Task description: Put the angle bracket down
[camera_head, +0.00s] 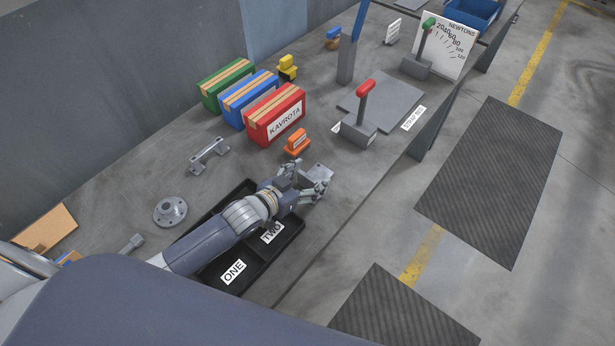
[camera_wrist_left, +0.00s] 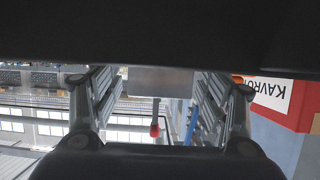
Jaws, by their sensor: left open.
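My left gripper (camera_head: 308,182) is above the bench, just past the far end of the black tray. Its jaws are open. The grey metal angle bracket (camera_head: 320,172) is at its fingertips and partly hidden by them. I cannot tell whether the bracket rests on the bench or touches a finger. My right gripper is in neither view.
The black tray (camera_head: 289,238), with labels ONE and TWO, lies under my left arm. An orange block (camera_head: 297,143) and a red KAVROTA box (camera_head: 275,115) are close behind the gripper. A red-handled lever (camera_head: 362,117) stands beyond. A flange (camera_head: 170,211) and grey handle (camera_head: 208,155) lie left.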

